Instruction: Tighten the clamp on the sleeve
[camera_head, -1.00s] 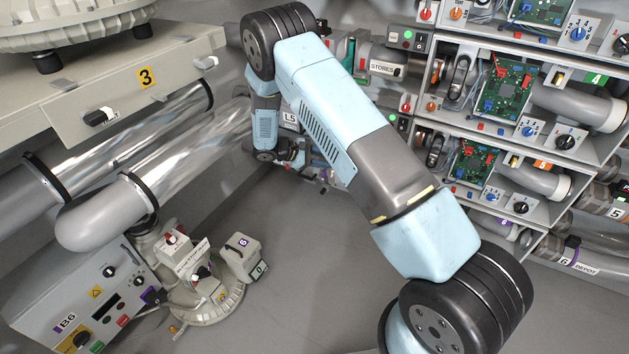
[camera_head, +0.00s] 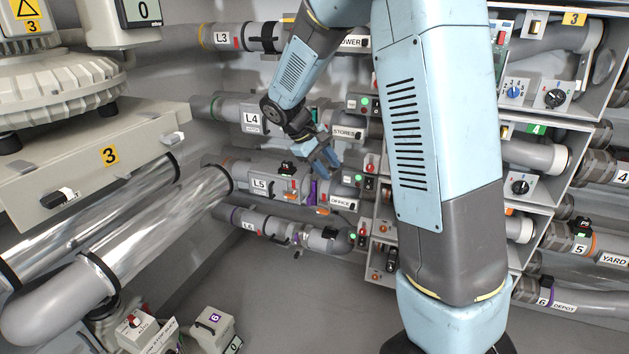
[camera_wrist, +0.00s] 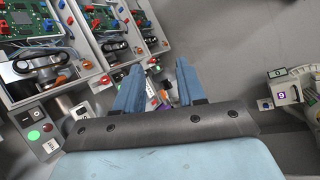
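Several grey pipe lines with sleeves run along the back wall in the head view, and I cannot tell which sleeve the task means. The L5 line (camera_head: 262,187) carries a purple band (camera_head: 313,192) and a small orange part (camera_head: 321,211) near its OFFICE end. The L6 line (camera_head: 270,223) lies below it with another purple part (camera_head: 296,238). My gripper (camera_head: 326,162) is just above the L5 line's right part, below the STORES label. In the wrist view my gripper (camera_wrist: 160,85) is open, its two blue fingers apart; a small orange part (camera_wrist: 164,97) shows between them, partly hidden.
A rack of circuit boxes (camera_head: 540,150) stands at right, and grey pipes marked YARD (camera_head: 613,259) and DEPOT (camera_head: 564,306) leave it. A blower unit (camera_head: 50,85) and thick pipes (camera_head: 150,230) fill the left. Grey floor (camera_head: 300,310) is open between.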

